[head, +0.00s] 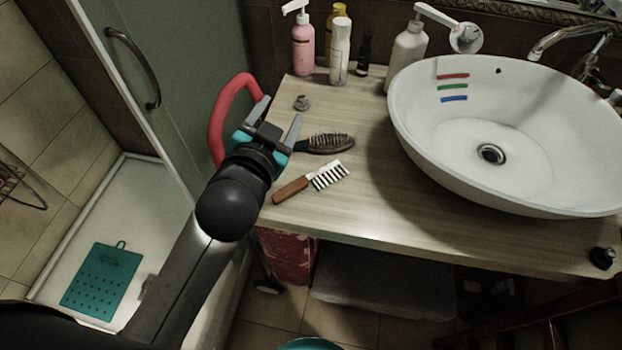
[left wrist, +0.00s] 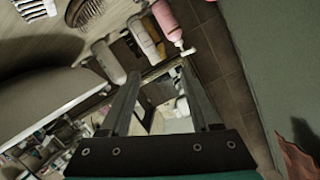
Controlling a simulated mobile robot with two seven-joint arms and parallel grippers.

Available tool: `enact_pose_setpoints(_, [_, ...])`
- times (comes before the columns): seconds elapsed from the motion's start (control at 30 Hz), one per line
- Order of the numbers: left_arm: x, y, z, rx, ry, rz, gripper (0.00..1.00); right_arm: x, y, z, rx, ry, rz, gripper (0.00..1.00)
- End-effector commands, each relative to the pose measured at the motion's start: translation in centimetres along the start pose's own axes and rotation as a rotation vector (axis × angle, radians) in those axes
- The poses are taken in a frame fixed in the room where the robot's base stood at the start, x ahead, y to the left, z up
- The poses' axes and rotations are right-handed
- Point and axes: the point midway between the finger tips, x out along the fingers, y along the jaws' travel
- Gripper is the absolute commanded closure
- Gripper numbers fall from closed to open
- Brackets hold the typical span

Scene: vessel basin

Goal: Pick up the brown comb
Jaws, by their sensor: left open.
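The comb (head: 291,190) with a brown handle and a pale, dark-toothed head lies flat on the wooden counter (head: 370,210), near its front left edge. Its toothed end shows at the top left of the left wrist view (left wrist: 35,8). A dark brown hairbrush (head: 330,143) lies just behind it; its bristles show in the left wrist view (left wrist: 85,12). My left gripper (head: 279,117) is open and empty, above the counter's left edge, behind and left of the comb. Its fingers (left wrist: 160,72) point toward the bottles, with nothing between them. My right gripper is out of view.
A white basin (head: 420,150) fills the counter's right. A pink bottle (head: 303,45), a white spray bottle (head: 340,50) and a pump bottle (head: 408,50) stand at the back. A small grey object (head: 301,102) lies near my gripper. A red loop (head: 217,125) is left of it.

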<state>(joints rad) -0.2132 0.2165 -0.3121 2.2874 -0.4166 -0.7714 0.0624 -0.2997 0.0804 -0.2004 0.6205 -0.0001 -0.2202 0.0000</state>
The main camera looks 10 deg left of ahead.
Motion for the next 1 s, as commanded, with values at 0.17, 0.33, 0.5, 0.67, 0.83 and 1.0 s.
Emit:
enact_pose_setpoints(0.17, [0.4, -0.3, -11.4, 0.183, 0.438, -0.058, 0.37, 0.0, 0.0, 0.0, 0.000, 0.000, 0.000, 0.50])
enact_pose_setpoints(0.33, [-2.7, 2.1, -20.2, 0.392, 0.841, -0.061, 0.37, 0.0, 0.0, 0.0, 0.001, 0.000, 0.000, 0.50])
enact_pose_setpoints(0.5, [-7.2, 6.6, -25.2, 0.645, 1.215, -0.009, 0.37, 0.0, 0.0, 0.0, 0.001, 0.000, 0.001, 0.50])
enact_pose_setpoints(0.67, [-11.2, 11.7, -25.9, 0.925, 1.525, 0.099, 0.37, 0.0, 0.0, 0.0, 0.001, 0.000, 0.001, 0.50])
enact_pose_setpoints(0.83, [-13.5, 16.3, -22.5, 1.270, 1.777, 0.284, 0.37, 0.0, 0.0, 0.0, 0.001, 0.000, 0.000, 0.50])
enact_pose_setpoints(1.0, [-13.0, 18.3, -16.5, 1.656, 1.916, 0.550, 0.37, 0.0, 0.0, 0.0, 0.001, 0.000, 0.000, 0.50])
